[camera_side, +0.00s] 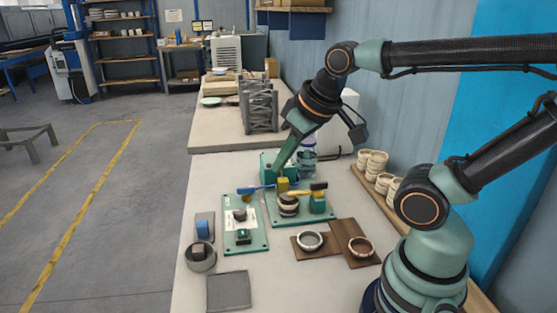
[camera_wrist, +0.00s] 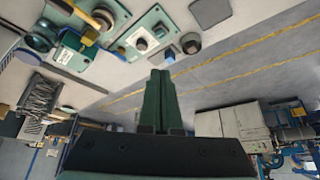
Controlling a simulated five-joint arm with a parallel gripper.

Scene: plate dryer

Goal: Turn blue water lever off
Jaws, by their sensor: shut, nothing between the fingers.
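The blue lever (camera_side: 255,189) sticks out to the left from the green valve fixture (camera_side: 318,218) on the bench. A yellow-ended lever (camera_side: 300,192) lies to its right, above a dark round body. My gripper (camera_side: 279,170) is shut and empty, pointing down just behind the levers. I cannot tell whether it touches the blue lever. In the wrist view my gripper (camera_wrist: 159,74) shows as two green fingers pressed together. There the blue lever (camera_wrist: 88,42) and the yellow lever (camera_wrist: 84,14) lie at the upper left, apart from the fingertips.
A second green plate (camera_side: 240,243) with small parts stands left of the fixture. A grey bowl (camera_side: 200,263) and a grey square pad (camera_side: 229,298) lie nearer the front. Rings lie on brown boards (camera_side: 328,251) at the right. A water bottle (camera_side: 307,158) stands behind.

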